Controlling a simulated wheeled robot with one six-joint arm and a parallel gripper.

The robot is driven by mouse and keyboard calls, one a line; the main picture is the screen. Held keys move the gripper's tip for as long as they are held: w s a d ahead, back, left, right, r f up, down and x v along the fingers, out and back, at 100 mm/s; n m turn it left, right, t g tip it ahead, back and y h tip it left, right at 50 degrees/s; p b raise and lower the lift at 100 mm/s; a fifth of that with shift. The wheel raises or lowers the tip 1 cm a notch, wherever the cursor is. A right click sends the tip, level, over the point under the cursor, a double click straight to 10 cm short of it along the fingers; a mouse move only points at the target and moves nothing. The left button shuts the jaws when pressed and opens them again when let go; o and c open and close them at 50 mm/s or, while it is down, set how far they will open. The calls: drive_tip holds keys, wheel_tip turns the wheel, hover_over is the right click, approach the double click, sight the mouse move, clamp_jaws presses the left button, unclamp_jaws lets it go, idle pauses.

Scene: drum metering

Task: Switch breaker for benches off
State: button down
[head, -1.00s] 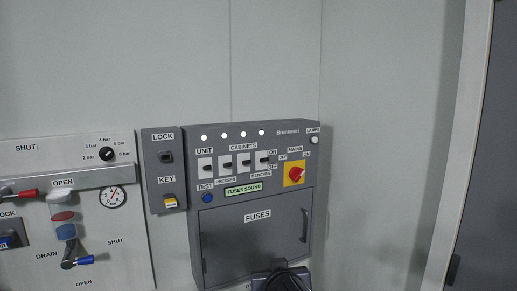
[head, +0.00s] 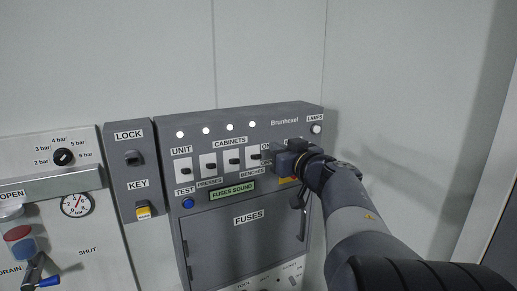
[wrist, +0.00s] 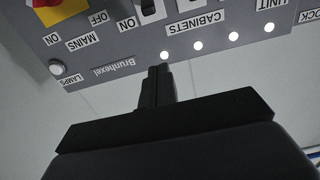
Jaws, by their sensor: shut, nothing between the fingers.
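The benches breaker (head: 256,154) is the rightmost of a row of small black levers on white plates, above the BENCHES label. In the wrist view, which is upside down, its black lever (wrist: 148,8) shows at the top edge and appears toward the ON label. My gripper (head: 277,158) is in front of the panel just right of this breaker, covering most of the mains switch. In the wrist view my gripper (wrist: 158,70) is shut and empty, its tips in front of the panel's upper edge. Contact with the breaker cannot be seen.
The other breakers, such as the unit breaker (head: 185,170), stand to the left. The red and yellow mains switch (wrist: 50,8) is close by my gripper. A fuse door (head: 245,235) lies below, a lock and key box (head: 140,180) left. Several indicator lamps above are lit white.

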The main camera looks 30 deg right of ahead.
drive_tip(key=p, duration=0.1)
hover_over(256, 157)
drive_tip(key=shift+d, duration=0.45)
drive_tip(key=f, duration=0.1)
drive_tip(key=f+b, duration=0.1)
drive_tip(key=shift+s+f, duration=0.3)
drive_tip(key=shift+f, duration=0.05)
drive_tip(key=shift+s+f, duration=0.3)
drive_tip(key=shift+f, duration=0.3)
drive_tip(key=shift+f+b, duration=0.1)
drive_tip(key=shift+b, duration=0.45)
drive_tip(key=shift+s+f+b, duration=0.1)
drive_tip(key=shift+b, duration=0.25)
drive_tip(key=shift+t+b, duration=0.3)
